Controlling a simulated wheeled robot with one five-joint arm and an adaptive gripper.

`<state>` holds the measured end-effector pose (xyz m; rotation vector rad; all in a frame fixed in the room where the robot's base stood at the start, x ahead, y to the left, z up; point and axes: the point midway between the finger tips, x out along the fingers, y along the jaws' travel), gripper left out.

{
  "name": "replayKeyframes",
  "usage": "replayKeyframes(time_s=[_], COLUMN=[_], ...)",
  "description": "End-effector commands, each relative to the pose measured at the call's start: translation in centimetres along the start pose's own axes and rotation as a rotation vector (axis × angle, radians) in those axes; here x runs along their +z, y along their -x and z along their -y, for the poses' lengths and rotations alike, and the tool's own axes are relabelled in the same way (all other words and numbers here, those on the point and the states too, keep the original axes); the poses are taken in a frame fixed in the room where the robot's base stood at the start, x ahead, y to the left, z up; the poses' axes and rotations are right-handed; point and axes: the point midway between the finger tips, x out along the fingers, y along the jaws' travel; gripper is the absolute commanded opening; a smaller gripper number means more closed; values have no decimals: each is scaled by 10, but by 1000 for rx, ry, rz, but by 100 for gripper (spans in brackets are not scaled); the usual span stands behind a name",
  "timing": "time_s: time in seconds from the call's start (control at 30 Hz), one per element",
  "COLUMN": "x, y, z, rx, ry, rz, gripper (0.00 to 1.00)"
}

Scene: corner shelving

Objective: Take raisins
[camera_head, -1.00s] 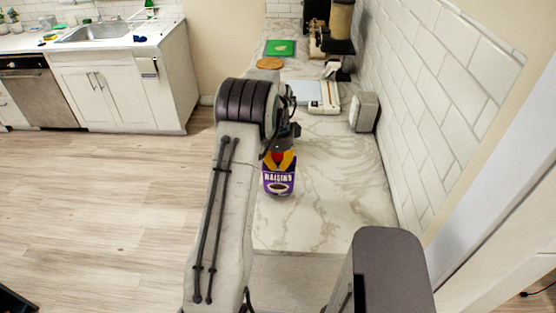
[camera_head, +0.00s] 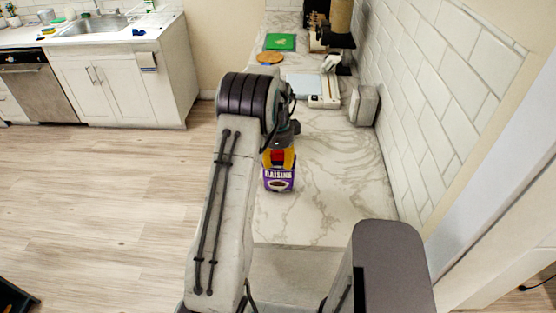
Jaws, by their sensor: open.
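A purple box of raisins (camera_head: 279,179) with white lettering and a bowl picture stands on the marble counter, near its left edge. Its top is coloured red and yellow. My gripper (camera_head: 281,150) is directly behind and above the box in the picture, at the end of my arm. It is open. My arm's wrist hides most of the fingers, and I cannot tell whether they touch the box.
The marble counter (camera_head: 325,205) is clear in front and to the right of the box. A small grey-white block (camera_head: 364,105) stands by the tiled wall. A white scale-like device (camera_head: 314,88), a round wooden board (camera_head: 270,58) and a green board (camera_head: 280,42) lie farther back.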

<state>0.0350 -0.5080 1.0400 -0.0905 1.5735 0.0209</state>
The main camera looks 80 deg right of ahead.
Motion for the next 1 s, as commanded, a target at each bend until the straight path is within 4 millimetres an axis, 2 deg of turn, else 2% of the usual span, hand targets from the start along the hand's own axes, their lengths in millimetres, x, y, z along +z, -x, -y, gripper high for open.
replayKeyframes(time_s=[0.27,0.8,1.0], x=[0,0,0], y=[7,92,111], z=[0,1,0], rx=[-1,-4,-2], ry=[0,0,0], rz=[0,-1,0], gripper=[42,42,42])
